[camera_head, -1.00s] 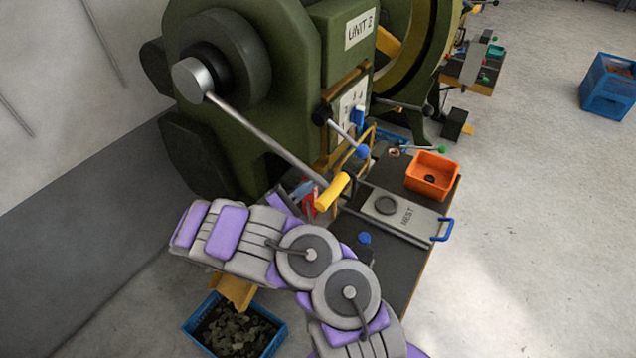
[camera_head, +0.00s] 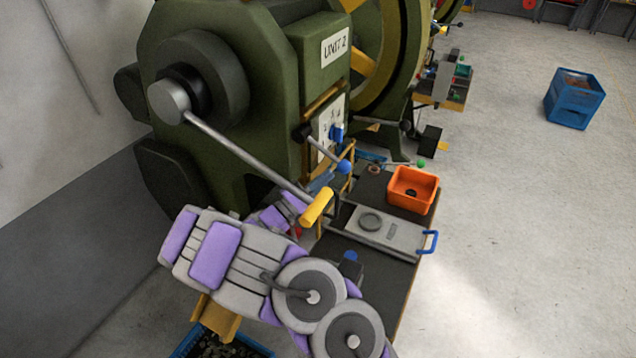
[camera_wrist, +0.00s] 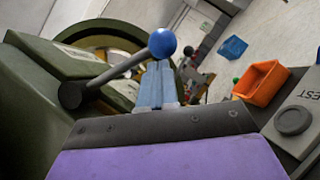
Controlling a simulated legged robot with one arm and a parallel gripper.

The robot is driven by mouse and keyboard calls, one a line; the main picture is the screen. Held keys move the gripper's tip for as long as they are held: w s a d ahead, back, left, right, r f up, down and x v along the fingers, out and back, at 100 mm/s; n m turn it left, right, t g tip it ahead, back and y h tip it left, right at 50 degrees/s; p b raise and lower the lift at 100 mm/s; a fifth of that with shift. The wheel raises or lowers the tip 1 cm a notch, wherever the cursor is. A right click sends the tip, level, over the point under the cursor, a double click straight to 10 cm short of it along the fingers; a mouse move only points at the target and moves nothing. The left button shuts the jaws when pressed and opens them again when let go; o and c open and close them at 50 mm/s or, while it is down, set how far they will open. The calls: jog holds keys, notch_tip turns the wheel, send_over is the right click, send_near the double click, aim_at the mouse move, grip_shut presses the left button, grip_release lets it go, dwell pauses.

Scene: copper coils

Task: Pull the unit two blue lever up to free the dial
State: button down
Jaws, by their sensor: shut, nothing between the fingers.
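The unit two lever is a grey rod with a blue ball (camera_head: 344,167) at its end, slanting down and right from a dark hub on the green press (camera_head: 215,75). In the wrist view, the blue ball (camera_wrist: 162,42) is just above my fingertips and the rod runs down-left to its hub. My gripper (camera_wrist: 157,68) is shut and empty; touching or apart from the ball I cannot tell. In the head view, my gripper (camera_head: 321,178) is just below-left of the ball, partly hidden. A pale numbered plate with a blue knob (camera_head: 337,132) sits on the press above the lever.
A long bar with a yellow handle (camera_head: 316,207) crosses in front of my gripper. A nest plate (camera_head: 398,234) with a blue handle and an orange bin (camera_head: 413,188) are on the bench at right. A blue crate (camera_head: 574,98) stands on open floor.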

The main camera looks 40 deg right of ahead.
jog(key=a+f+n+t+p, duration=0.1)
jog(key=a+f+p, duration=0.3)
jog(key=a, duration=1)
notch_tip(320, 180, down, 2)
jog(key=shift+s+a+f+n+h, duration=0.3)
jog(key=shift+s+n, duration=0.1)
jog(key=shift+n, duration=0.2)
